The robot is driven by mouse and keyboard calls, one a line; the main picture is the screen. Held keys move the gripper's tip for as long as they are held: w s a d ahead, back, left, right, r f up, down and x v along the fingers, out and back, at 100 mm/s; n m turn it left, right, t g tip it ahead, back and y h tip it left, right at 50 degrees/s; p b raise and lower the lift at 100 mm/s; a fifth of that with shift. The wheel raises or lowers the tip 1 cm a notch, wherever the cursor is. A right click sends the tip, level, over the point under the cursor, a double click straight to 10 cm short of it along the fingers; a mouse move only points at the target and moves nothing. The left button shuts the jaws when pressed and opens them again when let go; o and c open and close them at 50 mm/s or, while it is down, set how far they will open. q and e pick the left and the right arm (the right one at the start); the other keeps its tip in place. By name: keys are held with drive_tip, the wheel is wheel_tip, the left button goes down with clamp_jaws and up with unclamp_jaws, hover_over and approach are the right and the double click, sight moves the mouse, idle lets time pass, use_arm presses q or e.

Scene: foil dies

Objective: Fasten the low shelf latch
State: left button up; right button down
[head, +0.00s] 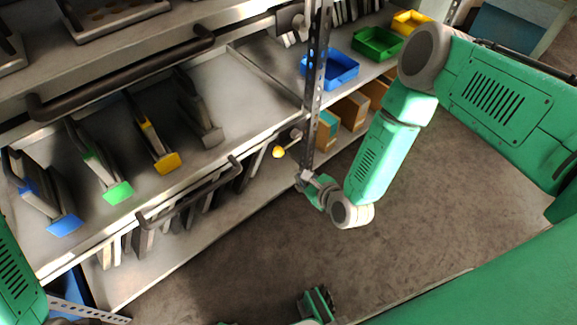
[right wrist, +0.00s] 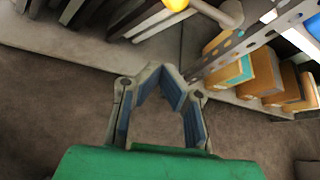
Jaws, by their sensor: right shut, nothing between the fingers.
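The low shelf latch shows as a short lever with a yellow knob (head: 279,152) and a pale pivot (head: 296,133) beside the perforated post. The lever slants down and left from the pivot, in front of the lower shelf. In the right wrist view the yellow knob (right wrist: 176,4) is at the top edge, and the lever runs right to its round pivot (right wrist: 231,14). My right gripper (head: 303,180) is below the latch, close to the post and apart from the knob. Its fingers (right wrist: 160,72) are closed together and empty.
The perforated upright (head: 316,85) stands right beside the latch. A dark drawer handle (head: 190,190) sticks out left of it. Boxes (head: 353,110) stand on the lower shelf to the right, with a blue bin (head: 330,70) above. The floor (head: 240,260) in front is mostly clear.

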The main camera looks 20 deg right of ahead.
sight(288, 145)
use_arm(q)
drive_tip(key=shift+d+f+b, duration=0.25)
drive_tip(key=shift+f+b, duration=0.6)
drive_tip(key=shift+b, duration=0.05)
drive_tip(key=shift+d+f+b, duration=0.25)
drive_tip(key=shift+f+b, duration=0.6)
drive_tip(key=shift+b, duration=0.05)
use_arm(e)
drive_tip(key=w+a+f, duration=0.1)
drive_tip(key=w+a, duration=0.1)
drive_tip(key=w, duration=0.6)
drive_tip(key=shift+w, duration=0.2)
drive_tip(key=shift+a, duration=0.1)
